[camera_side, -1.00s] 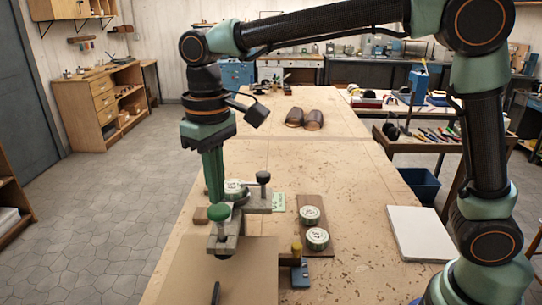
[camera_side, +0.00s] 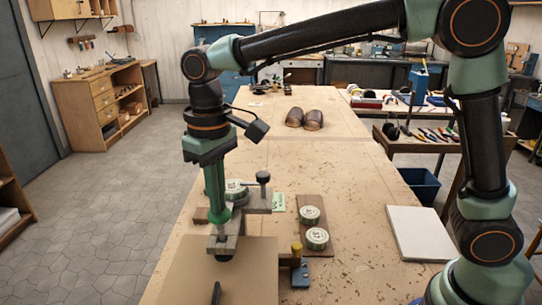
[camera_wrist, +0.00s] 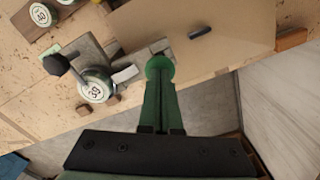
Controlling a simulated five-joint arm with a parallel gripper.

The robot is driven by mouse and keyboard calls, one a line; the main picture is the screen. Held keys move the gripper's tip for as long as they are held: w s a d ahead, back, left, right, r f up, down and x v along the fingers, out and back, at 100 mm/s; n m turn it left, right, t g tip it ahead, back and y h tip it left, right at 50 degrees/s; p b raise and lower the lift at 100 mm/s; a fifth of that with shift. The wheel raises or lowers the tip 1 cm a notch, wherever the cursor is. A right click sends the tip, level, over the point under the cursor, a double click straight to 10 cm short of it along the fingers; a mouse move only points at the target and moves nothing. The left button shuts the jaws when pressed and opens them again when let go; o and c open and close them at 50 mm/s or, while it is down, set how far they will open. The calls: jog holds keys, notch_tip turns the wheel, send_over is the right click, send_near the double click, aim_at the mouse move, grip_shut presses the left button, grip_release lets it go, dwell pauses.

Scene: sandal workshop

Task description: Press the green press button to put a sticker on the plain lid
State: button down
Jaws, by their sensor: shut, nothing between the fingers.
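The green press button (camera_side: 217,219) stands on top of a grey metal press arm (camera_side: 224,245) near the front of the bench. My gripper (camera_side: 216,204) is shut and empty, pointing down, with its green fingertips at the top of the button. In the wrist view the button (camera_wrist: 160,66) shows just beyond my fingertips (camera_wrist: 160,80); they seem to touch it, but whether it is pushed down I cannot tell. A lid with a printed label (camera_side: 236,188) sits in the grey fixture behind, beside a black knob (camera_side: 263,178). I cannot make out a plain lid.
Two labelled lids (camera_side: 309,214) (camera_side: 317,238) rest on a brown board (camera_side: 314,203) to the right. A blue block with a yellow top (camera_side: 299,270) stands at the front. A white slab (camera_side: 421,233) lies at the right. Brown shoe forms (camera_side: 304,119) stand farther back.

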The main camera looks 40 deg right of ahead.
jog(key=shift+f, duration=1.2)
jog(key=shift+r, duration=4.1)
jog(key=shift+d, duration=0.1)
jog(key=s+d+f+m+t, duration=0.1)
jog(key=s+d, duration=0.3)
jog(key=d, duration=0.6)
jog(key=s+d+f+m+t, duration=0.2)
jog(key=s+d+f+t, duration=0.1)
jog(key=d, duration=0.7)
jog(key=shift+s+t, duration=0.8)
jog(key=shift+s, duration=0.4)
